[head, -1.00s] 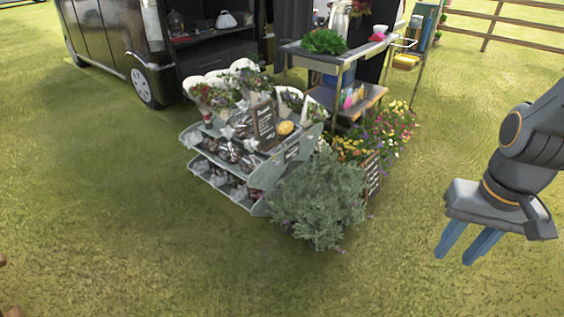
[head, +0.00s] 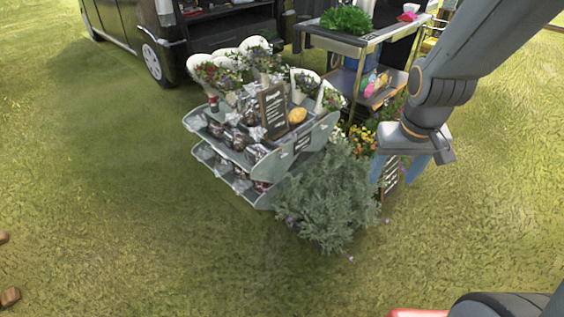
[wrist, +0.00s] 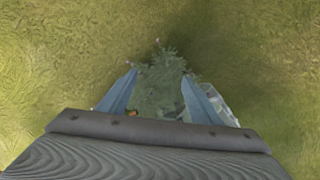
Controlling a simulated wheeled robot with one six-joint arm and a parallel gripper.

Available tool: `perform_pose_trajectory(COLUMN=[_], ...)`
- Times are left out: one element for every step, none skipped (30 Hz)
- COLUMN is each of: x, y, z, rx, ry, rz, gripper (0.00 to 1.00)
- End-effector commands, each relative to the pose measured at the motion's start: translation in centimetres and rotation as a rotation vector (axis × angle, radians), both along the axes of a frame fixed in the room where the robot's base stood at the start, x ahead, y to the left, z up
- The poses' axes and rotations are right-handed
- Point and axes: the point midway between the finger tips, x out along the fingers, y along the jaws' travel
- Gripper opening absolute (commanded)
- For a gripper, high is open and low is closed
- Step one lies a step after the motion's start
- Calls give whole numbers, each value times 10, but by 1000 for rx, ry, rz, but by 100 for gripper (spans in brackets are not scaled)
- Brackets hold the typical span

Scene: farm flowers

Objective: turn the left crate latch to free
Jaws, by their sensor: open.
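I cannot make out a crate latch in either view. My gripper (head: 402,178) is at the right in the head view, pointing down, open and empty. It shows in front of the flower display, just right of a bushy grey-green plant (head: 328,195). In the wrist view the two blue fingers of my gripper (wrist: 168,95) are spread apart, with the plant (wrist: 160,85) below and between them. A grey edge, perhaps of the display stand, shows beside the right finger.
A grey two-tier stand (head: 303,143) holds flowers, wrapped bunches and a dark sign (head: 272,108). A metal cart (head: 352,45) stands behind it. A black van (head: 150,35) is at the back left. Open grass (head: 110,200) lies at the left and front.

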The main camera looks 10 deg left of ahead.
Motion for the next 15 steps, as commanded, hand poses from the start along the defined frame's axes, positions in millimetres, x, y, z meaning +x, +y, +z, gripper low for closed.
perform_pose_trajectory(x=[31,48,72,89,106,128,144,160,181,196,211,230,244,258,275], y=[-1,-1,-1,0,1,4,6,8,12,15,18,24,28,32,39], z=[-28,-38,-50,-60,-68,-80,-89,-98,-109,-118,-127,-139,-147,-156,-167], rx=[-8,-12,-16,-18,-19,-18,-18,-15,-10,-7,-3,6,12,21,33], ry=[-45,-77,-122,-155,-187,-231,-262,-294,-337,-368,-399,-441,-472,-502,-543], rz=[17,32,51,65,80,100,115,131,152,167,183,207,222,239,263], gripper=[58,58,58,58,58,58,58,58,58,58,58,58,58,58,58])
